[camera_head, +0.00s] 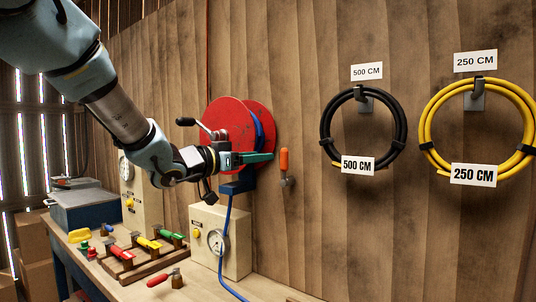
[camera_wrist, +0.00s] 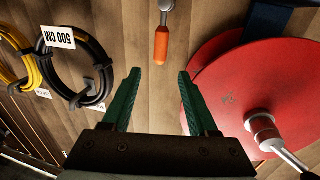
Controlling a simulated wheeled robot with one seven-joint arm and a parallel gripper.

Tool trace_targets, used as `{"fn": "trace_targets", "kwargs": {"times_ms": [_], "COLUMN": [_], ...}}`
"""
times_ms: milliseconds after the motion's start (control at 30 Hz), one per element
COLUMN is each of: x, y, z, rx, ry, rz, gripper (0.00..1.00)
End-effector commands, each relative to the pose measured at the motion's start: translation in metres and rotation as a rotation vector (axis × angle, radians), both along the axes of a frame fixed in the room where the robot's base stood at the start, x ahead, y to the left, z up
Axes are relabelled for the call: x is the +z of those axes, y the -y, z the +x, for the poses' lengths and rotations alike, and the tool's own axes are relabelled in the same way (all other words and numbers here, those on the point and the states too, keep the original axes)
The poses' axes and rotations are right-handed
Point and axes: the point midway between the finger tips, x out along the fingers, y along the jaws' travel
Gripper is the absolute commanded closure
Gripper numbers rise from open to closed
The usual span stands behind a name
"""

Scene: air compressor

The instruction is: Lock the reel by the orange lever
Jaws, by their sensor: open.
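The orange lever (camera_head: 284,160) is on the wooden wall just right of the reel, its orange handle pointing up from a metal pivot. In the wrist view the orange lever (camera_wrist: 161,46) shows upside down, ahead of and between the fingertips. The red reel (camera_head: 227,118) is mounted on the wall with a blue hose and a crank. It also fills the right of the wrist view (camera_wrist: 240,85). My gripper (camera_head: 268,157) is in front of the reel, its green fingers pointing at the lever. In the wrist view my gripper (camera_wrist: 160,75) is open and empty, apart from the lever.
A black hose coil (camera_head: 326,130) and a yellow hose coil (camera_head: 427,130) hang on the wall to the right. Below, the workbench holds a box with a gauge (camera_head: 235,258), colored-handled levers (camera_head: 118,252) and a blue toolbox (camera_head: 88,212). The reel's crank (camera_wrist: 262,127) stands close to the right finger.

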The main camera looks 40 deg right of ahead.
Motion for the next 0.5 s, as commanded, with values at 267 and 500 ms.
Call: {"fn": "trace_targets", "kwargs": {"times_ms": [267,500], "x": [0.002,0.002], "y": [0.046,0.085], "z": [0.002,0.005], "rx": [-0.001,0.002], "ry": [-0.004,-0.003], "rz": [0.001,0.001], "gripper": [0.41,0.41]}}
